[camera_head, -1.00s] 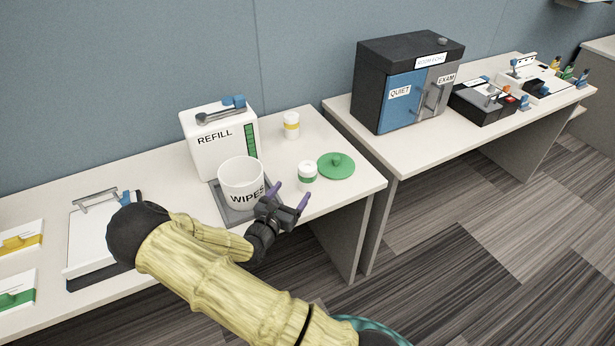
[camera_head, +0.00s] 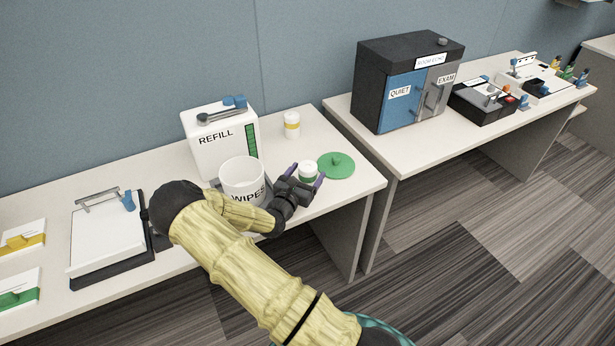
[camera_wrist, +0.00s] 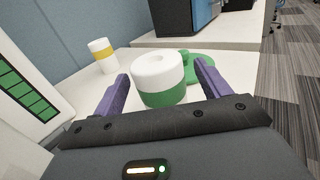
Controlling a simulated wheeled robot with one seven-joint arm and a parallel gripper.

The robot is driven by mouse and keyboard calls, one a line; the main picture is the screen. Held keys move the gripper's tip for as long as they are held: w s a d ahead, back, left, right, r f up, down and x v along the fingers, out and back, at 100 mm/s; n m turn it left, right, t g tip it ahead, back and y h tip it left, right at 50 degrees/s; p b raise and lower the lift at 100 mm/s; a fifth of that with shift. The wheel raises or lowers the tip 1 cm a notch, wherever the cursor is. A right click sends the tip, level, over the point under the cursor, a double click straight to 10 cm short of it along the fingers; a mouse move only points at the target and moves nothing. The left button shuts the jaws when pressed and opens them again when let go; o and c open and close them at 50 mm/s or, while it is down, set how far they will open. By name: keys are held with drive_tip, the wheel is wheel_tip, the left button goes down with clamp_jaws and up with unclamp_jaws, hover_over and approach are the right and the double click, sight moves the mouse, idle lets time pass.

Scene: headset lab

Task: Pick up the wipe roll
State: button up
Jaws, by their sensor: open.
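A white wipe roll with a green band (camera_head: 308,168) stands upright on the near table, right of the white WIPES canister (camera_head: 243,180). In the wrist view the green-banded roll (camera_wrist: 158,80) sits between and just ahead of my fingertips. My gripper (camera_head: 306,178) is open, with its purple fingers either side of the roll; I cannot tell whether they touch it. A second white roll with a yellow band (camera_head: 291,125) stands farther back; it also shows at left in the wrist view (camera_wrist: 103,56).
A green round lid with a knob (camera_head: 336,165) lies just right of the green-banded roll. The white REFILL box (camera_head: 215,145) stands behind the canister. A clipboard-like tray (camera_head: 105,240) lies at left. The table's right edge is close by.

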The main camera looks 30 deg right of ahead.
drive_tip(key=shift+x, duration=1.55)
drive_tip(key=shift+a, duration=0.1)
drive_tip(key=c, duration=1.1)
drive_tip(key=shift+w, duration=0.1)
drive_tip(key=shift+r, duration=0.15)
wheel_tip(320, 180, up, 10)
drive_tip(key=shift+f, duration=0.1)
drive_tip(key=shift+f, duration=0.1)
